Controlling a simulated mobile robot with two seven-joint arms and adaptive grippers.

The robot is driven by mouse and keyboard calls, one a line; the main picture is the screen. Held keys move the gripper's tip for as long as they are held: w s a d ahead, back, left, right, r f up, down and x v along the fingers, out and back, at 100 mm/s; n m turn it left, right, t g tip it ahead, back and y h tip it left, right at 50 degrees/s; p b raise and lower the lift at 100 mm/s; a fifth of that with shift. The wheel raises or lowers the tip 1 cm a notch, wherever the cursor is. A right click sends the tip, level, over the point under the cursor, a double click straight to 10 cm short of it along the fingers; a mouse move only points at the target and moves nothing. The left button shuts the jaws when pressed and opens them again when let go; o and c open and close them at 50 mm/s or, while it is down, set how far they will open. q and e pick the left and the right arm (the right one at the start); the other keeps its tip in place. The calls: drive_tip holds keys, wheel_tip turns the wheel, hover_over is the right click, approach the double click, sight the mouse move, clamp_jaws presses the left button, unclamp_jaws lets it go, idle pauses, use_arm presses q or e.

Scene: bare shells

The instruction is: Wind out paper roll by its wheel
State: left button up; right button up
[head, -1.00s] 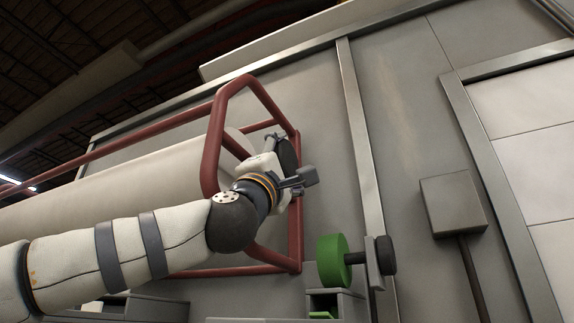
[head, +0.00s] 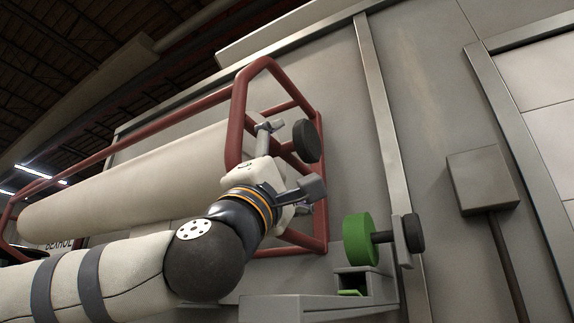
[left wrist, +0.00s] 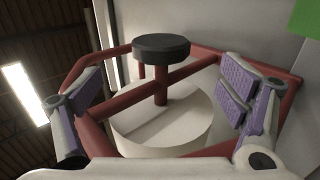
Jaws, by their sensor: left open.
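The paper roll (head: 130,178) is a long off-white cylinder lying inside a red tube frame (head: 238,110). Its wheel is a dark round disc (head: 306,141) on a red shaft at the roll's right end. My left gripper (head: 288,158) is open, just left of and below the wheel in the head view, with nothing between its fingers. In the left wrist view the wheel (left wrist: 160,47) stands out from the roll's end face (left wrist: 165,128), in the gap between the purple-padded fingers (left wrist: 165,88) and apart from both. My right gripper is not in view.
Red frame bars surround the roll's end, close to my left gripper. A green wheel (head: 359,239) with a dark knob (head: 414,233) stands on a grey bracket at lower right. A grey box on a post (head: 483,180) is farther right. A grey wall is behind.

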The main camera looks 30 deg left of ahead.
sight(307, 157)
use_arm(q)
drive_tip(key=shift+v, duration=1.15)
drive_tip(key=a+r+g+y+p, duration=0.1)
drive_tip(key=r, duration=0.1)
drive_tip(key=a+r+n+g+y, duration=0.1)
drive_tip(key=s+r+n+g+y+p, duration=0.1)
drive_tip(key=r+y, duration=0.1)
drive_tip(key=shift+a+r+g+p, duration=0.3)
drive_tip(key=shift+a+r+p, duration=0.05)
drive_tip(key=shift+a, duration=0.05)
drive_tip(key=s+d+r+m+g+h+p, duration=0.2)
drive_tip(key=s+g+h, duration=0.1)
drive_tip(key=s+h, duration=0.1)
drive_tip(key=shift+g, duration=0.3)
drive_tip(key=x, duration=0.8)
drive_tip(key=f+x, duration=0.1)
drive_tip(key=x, duration=0.3)
drive_tip(key=shift+w+d, duration=0.2)
drive_tip(key=shift+w, duration=0.3)
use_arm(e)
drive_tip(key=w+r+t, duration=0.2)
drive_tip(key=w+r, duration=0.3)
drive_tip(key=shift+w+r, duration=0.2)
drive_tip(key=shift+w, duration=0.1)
